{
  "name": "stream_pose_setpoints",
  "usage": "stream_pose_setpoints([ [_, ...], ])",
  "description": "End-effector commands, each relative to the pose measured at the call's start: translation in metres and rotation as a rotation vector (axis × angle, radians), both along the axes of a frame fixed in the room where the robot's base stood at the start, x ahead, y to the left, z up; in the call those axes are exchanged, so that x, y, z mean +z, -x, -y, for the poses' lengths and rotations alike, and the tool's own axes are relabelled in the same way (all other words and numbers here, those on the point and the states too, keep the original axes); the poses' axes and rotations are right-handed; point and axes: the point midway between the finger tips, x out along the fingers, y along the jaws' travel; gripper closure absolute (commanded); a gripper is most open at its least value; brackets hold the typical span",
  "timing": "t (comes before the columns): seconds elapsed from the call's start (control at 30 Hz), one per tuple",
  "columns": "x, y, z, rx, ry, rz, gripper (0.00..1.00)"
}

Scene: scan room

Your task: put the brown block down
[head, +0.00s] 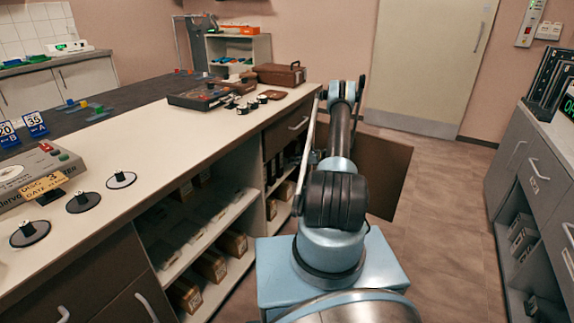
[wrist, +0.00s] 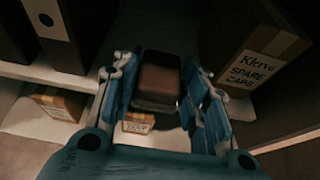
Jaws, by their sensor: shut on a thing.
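In the wrist view, my gripper (wrist: 162,84) has its blue fingers on either side of the brown block (wrist: 158,78). It is shut on the block and holds it in front of a dim shelf space. The block's far side and whatever lies directly under it are hard to see. In the head view, my arm (head: 338,190) reaches forward beside the counter's open shelves; the gripper and the block are hidden there.
In the wrist view, a "Klerve spare caps" box (wrist: 255,65) stands right, a dark binder (wrist: 55,30) upper left, and cardboard boxes (wrist: 58,103) below. In the head view, a brown door panel (head: 385,175) stands open beside my arm. The floor (head: 445,220) at right is clear.

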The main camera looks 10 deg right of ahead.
Motion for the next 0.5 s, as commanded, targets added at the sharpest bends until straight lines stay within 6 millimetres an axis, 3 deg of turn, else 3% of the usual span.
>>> stream_pose_setpoints([
  [0.2,0.0,-0.023,-0.034,0.003,0.0,0.0,0.87],
  [0.5,0.001,-0.034,-0.05,0.002,0.0,0.0,0.87],
])
